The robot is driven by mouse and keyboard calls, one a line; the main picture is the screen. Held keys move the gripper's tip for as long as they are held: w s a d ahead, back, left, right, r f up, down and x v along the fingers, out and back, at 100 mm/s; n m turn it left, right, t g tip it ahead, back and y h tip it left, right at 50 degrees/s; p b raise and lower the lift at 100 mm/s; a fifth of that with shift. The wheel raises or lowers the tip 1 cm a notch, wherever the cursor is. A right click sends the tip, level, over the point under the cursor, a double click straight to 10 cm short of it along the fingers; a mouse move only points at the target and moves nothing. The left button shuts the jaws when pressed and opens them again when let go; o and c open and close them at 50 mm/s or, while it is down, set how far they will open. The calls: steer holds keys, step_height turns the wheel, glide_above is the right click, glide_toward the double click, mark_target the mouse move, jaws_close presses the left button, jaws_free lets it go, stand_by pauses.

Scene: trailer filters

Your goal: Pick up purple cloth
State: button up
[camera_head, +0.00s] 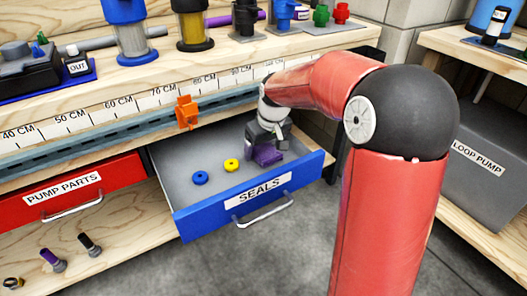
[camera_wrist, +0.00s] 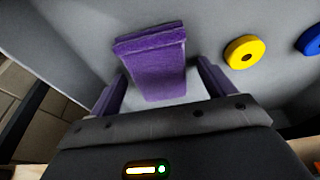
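The purple cloth (camera_head: 266,156) is a folded block in the blue drawer labelled SEALS (camera_head: 248,196), towards its right side. In the wrist view the cloth (camera_wrist: 152,62) lies ahead of my gripper (camera_wrist: 162,70). My gripper is open, with its two fingers spread on either side of the cloth's near part. A gap of grey drawer floor shows between each finger and the cloth. In the head view my gripper (camera_head: 268,143) points down into the drawer, right at the cloth, and hides part of it.
A yellow ring (camera_head: 231,165) and a blue ring (camera_head: 200,178) lie left of the cloth in the drawer. The ruler-edged bench overhangs the drawer's back, with an orange clip (camera_head: 187,112) on its edge. A red PUMP PARTS drawer (camera_head: 82,192) is at the left.

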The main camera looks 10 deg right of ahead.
mark_target(264, 149)
steer(key=c, duration=0.9)
steer(key=shift+r, duration=0.1)
step_height(264, 149, up, 20)
steer(key=p, duration=0.3)
steer(key=shift+r+p, duration=0.2)
steer(key=shift+p, duration=0.15)
steer(key=o, duration=0.4)
steer(key=c, duration=0.3)
steer(key=shift+c, duration=0.2)
